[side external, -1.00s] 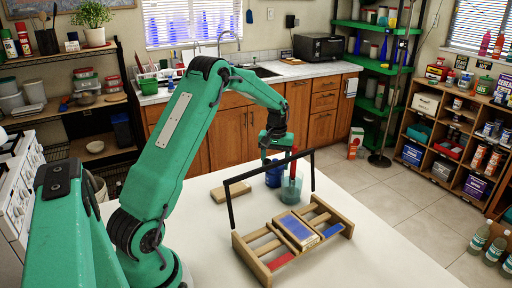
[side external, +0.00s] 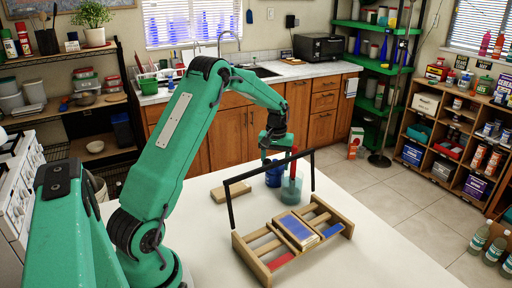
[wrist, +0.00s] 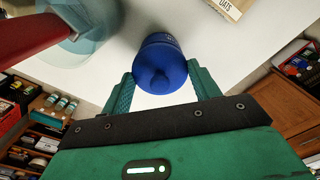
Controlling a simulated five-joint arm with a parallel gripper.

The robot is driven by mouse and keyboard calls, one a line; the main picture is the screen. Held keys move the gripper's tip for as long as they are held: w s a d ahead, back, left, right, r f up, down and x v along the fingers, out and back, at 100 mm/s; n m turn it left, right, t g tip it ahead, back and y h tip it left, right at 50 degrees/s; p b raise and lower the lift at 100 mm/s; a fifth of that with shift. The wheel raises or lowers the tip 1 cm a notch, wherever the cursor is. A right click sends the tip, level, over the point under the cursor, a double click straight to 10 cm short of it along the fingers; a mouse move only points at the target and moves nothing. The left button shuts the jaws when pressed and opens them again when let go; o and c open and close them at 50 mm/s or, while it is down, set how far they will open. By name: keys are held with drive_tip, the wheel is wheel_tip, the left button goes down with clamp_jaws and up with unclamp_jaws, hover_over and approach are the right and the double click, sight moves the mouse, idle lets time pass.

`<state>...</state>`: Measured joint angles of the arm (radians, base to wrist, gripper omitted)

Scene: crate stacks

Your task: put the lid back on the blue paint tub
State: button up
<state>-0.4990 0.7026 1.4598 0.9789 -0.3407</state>
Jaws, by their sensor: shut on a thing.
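The blue paint tub (side external: 273,177) stands on the white table, below my gripper. In the wrist view the blue lid (wrist: 160,80), round with a small knob, is between the two green fingers of my gripper (wrist: 163,88). My gripper is shut on the lid. In the side view the fingers hide much of the lid.
A clear jar (side external: 291,190) with a red-handled tool (side external: 293,160) stands close beside the tub. A small box (side external: 231,191) lies to the left. The table's front right is clear.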

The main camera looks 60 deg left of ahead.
idle(0.9)
drive_tip(key=o, duration=1.3)
drive_tip(key=shift+r, duration=0.1)
drive_tip(key=shift+r, duration=3.35)
clamp_jaws()
drive_tip(key=shift+f, duration=2.2)
